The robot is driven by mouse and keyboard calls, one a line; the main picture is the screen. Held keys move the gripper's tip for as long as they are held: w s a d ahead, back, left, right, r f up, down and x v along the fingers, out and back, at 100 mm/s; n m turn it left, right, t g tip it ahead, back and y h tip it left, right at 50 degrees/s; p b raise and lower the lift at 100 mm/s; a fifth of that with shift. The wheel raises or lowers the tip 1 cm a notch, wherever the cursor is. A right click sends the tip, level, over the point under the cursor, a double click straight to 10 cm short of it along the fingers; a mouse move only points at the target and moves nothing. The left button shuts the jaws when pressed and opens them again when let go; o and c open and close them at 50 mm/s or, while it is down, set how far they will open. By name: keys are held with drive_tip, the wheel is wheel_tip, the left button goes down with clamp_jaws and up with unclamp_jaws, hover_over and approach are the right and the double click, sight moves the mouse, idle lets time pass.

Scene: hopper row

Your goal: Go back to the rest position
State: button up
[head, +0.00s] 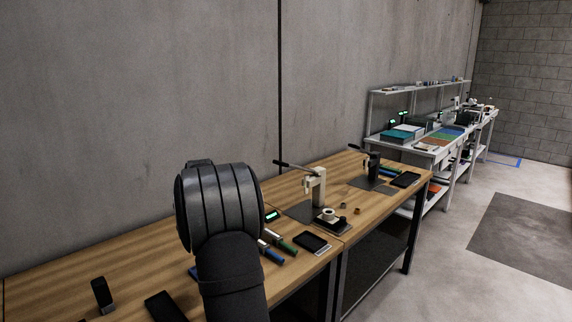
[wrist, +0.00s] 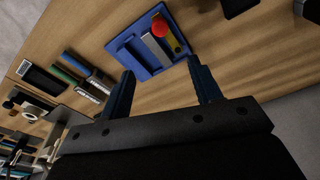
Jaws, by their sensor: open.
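My gripper (wrist: 160,65) is open and empty in the wrist view, its two dark blue fingers spread apart above the wooden bench (wrist: 240,60). A blue tray (wrist: 116,44) lies beyond the fingertips. It holds a grey bar (wrist: 154,46) and a red round-ended piece (wrist: 160,24) with some yellow beside it. I cannot tell the exact gap between fingers and tray. In the head view my dark arm stands over the bench and hides the gripper and most of the tray.
Green and blue tubes (head: 281,242) and a black flat device (head: 312,242) lie right of my arm. A lever press (head: 319,187) stands behind them, with a second press (head: 374,164) farther along. A dark upright device (head: 102,294) stands at left. Shelved tables stand at far right.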

drive_tip(key=d+f+m, duration=0.3)
drive_tip(key=d+m, duration=0.1)
drive_tip(key=d, duration=1.6)
drive_tip(key=s+d+f, duration=0.1)
drive_tip(key=s+f, duration=0.1)
drive_tip(key=f, duration=0.4)
drive_tip(key=s+d+f+m, duration=0.1)
drive_tip(key=s+d+f, duration=0.1)
drive_tip(key=f, duration=0.4)
drive_tip(key=shift+s+d+f+h, duration=0.3)
drive_tip(key=shift+s+f, duration=0.1)
drive_tip(key=shift+s, duration=0.3)
